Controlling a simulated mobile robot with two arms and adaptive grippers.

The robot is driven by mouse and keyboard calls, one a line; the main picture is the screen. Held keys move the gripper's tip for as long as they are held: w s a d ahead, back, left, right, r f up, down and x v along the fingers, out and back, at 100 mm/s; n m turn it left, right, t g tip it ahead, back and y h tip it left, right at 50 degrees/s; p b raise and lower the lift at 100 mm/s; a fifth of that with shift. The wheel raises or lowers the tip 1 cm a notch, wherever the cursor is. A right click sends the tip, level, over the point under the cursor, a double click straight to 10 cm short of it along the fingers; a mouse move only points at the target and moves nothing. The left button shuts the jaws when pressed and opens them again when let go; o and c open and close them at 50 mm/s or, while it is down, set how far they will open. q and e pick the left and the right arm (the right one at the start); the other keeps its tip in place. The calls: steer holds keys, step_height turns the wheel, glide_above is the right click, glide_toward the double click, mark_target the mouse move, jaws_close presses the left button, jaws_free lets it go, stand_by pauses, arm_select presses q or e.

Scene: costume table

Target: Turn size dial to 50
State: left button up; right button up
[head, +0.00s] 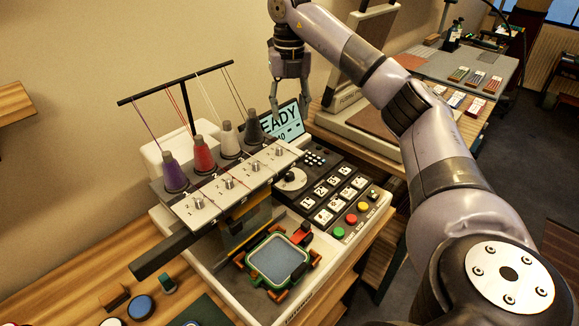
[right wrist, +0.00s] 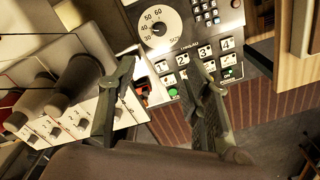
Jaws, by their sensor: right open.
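The size dial (head: 291,180) is a pale disc with a black knob, on the dark control panel of the embroidery machine. In the right wrist view the dial (right wrist: 168,22) shows the numbers 30, 40, 50 and 60 along its left and top side. I cannot tell exactly which number the knob points at. My right gripper (head: 289,106) is open and empty, pointing down above and behind the panel, apart from the dial. In the right wrist view its two fingers (right wrist: 157,66) spread apart, with the dial beyond them. My left gripper is in neither view.
Numbered buttons (head: 333,200) and coloured round buttons (head: 351,218) lie near the dial. A lit screen (head: 282,124) reads partly "READY". Thread cones (head: 203,154) stand left of the panel. A green hoop (head: 279,258) sits in front. A second machine (head: 350,100) stands behind.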

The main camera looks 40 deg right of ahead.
step_height(320, 180, down, 2)
steer(key=b, duration=0.1)
steer(key=p, duration=0.1)
glide_toward(290, 173)
step_height(290, 173, down, 9)
steer(key=shift+a+r, duration=0.1)
steer(key=shift+r, duration=0.05)
jaws_close()
stand_by(0.7)
